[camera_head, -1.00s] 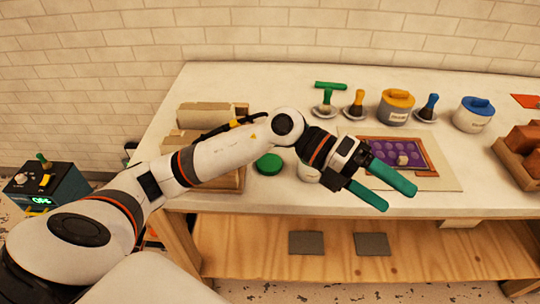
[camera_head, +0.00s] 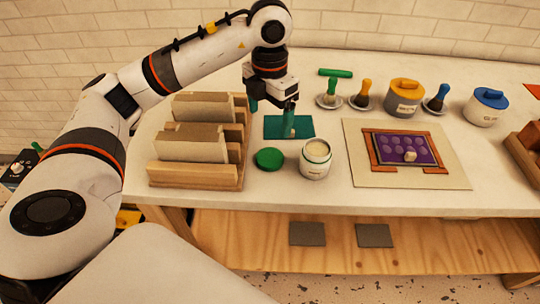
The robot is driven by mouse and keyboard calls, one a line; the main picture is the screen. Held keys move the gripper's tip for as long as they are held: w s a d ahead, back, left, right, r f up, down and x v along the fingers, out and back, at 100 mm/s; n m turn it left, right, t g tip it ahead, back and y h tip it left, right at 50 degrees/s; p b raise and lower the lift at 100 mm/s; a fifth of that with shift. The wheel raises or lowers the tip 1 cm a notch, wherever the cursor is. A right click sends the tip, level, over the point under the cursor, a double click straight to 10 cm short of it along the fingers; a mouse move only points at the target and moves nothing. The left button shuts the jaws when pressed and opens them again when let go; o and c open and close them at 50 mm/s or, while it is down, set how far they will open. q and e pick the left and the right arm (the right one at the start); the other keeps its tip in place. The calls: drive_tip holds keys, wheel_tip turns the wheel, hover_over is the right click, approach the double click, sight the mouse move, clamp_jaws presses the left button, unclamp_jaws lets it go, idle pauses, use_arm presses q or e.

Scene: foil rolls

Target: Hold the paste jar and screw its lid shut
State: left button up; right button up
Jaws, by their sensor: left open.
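The open white paste jar (camera_head: 315,163) stands upright on the table with pale paste showing at its mouth. The round green lid (camera_head: 269,159) lies on the table just left of the jar, apart from it. My left gripper (camera_head: 271,116) points down behind the lid and jar, its green fingers spread. One fingertip is over a dark green mat (camera_head: 274,133). A small pale thing shows by that fingertip; I cannot tell what it is or whether it touches. My right gripper is out of view.
A wooden rack (camera_head: 195,176) with card-like pieces stands left of the lid. A board with a purple panel (camera_head: 407,148) lies right of the jar. Small brushes, an orange-lidded jar (camera_head: 403,98) and a blue-lidded jar (camera_head: 484,107) stand behind. The table front edge is near the jar.

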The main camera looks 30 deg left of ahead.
use_arm(q)
drive_tip(key=p, duration=0.1)
hover_over(270, 157)
wheel_tip(270, 157, down, 7)
drive_tip(key=shift+w+a+r, duration=0.1)
drive_tip(key=shift+w, duration=0.05)
drive_tip(key=shift+f, duration=0.25)
drive_tip(key=f+p, duration=0.1)
drive_tip(key=f, duration=0.2)
drive_tip(key=shift+s+f+p, duration=0.2)
drive_tip(key=shift+f+p, duration=0.15)
drive_tip(key=shift+p, duration=0.05)
drive_tip(key=shift+f, duration=0.55)
drive_tip(key=shift+c, duration=0.6)
drive_tip(key=c, duration=0.9)
